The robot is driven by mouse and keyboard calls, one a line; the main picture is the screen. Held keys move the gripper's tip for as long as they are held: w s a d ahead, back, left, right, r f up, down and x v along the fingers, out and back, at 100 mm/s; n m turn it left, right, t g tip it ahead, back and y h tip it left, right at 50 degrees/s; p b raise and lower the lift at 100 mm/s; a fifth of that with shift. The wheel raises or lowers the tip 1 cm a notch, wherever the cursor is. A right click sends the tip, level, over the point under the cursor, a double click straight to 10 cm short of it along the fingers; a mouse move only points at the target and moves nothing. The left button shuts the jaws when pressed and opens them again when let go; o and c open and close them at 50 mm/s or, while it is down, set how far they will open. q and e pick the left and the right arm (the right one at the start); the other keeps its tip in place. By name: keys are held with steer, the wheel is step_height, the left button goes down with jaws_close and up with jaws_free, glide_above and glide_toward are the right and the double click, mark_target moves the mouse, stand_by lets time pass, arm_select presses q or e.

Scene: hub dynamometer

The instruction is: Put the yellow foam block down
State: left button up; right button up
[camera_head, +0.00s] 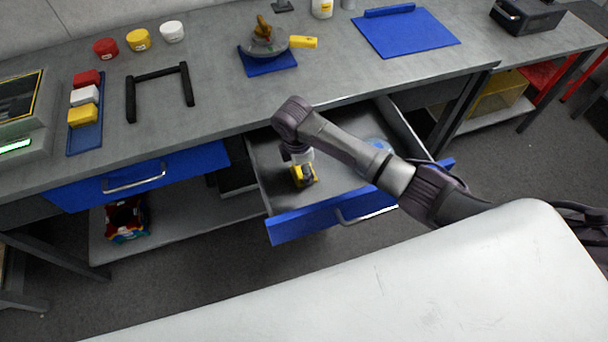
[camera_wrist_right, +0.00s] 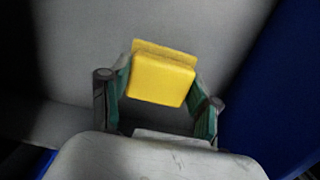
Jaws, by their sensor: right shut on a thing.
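The yellow foam block (camera_wrist_right: 163,80) is between the two fingers of my right gripper (camera_wrist_right: 160,97), which is shut on it. In the head view the block (camera_head: 311,179) shows only partly behind the right gripper (camera_head: 304,177), inside the open drawer (camera_head: 341,170). The grey drawer floor is behind the block in the wrist view. I cannot tell whether the block touches that floor. My left gripper is not in view.
The workbench (camera_head: 215,100) stands behind the drawer. The blue drawer front (camera_head: 310,223) and side walls bound the space around the gripper. A blue tray (camera_head: 85,140) with red, white and yellow blocks lies on the bench at left.

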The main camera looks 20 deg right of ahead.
mark_target(299, 169)
steer(key=shift+f, duration=1.95)
steer(key=shift+f, duration=0.15)
steer(key=o, duration=1)
steer(key=r, duration=0.4)
steer(key=a+r, duration=0.1)
steer(key=r, duration=0.7)
steer(key=shift+s+a+r+p, duration=0.1)
steer(key=shift+a+r+p, duration=0.05)
steer(key=shift+p, duration=0.2)
